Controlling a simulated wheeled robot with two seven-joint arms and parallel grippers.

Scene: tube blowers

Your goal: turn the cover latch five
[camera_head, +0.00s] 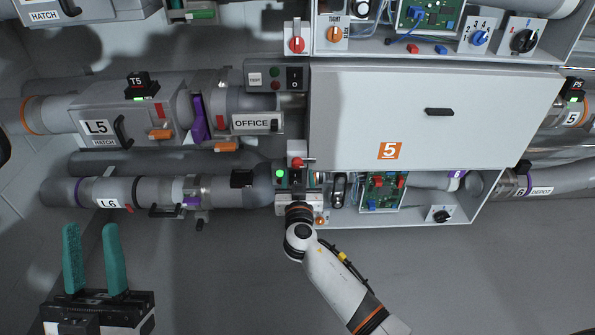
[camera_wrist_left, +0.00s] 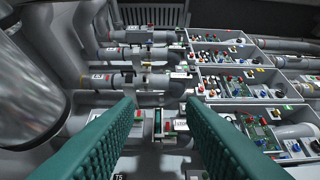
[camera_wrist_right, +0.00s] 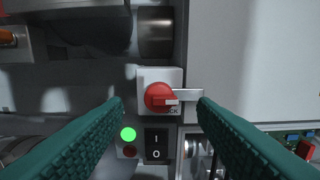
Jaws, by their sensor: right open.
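The cover latch five is a red knob (camera_wrist_right: 158,97) on a white plate in the right wrist view, with a metal bar (camera_wrist_right: 190,95) reaching right over the cover's edge. It also shows in the head view (camera_head: 296,162) at the lower left of the white cover marked 5 (camera_head: 440,115), which is closed. My right gripper (camera_wrist_right: 162,103) is open and empty, its fingertips either side of the knob with gaps; its fingers are hard to see in the head view. My left gripper (camera_head: 90,230) is open and empty, low at the left, away from the panel.
A rocker switch (camera_wrist_right: 156,145) and a lit green lamp (camera_wrist_right: 128,134) sit just below the latch. Circuit boards (camera_head: 382,192) lie in the open tray under the cover. Pipes L5 (camera_head: 95,127) and L6 (camera_head: 107,203) run to the left.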

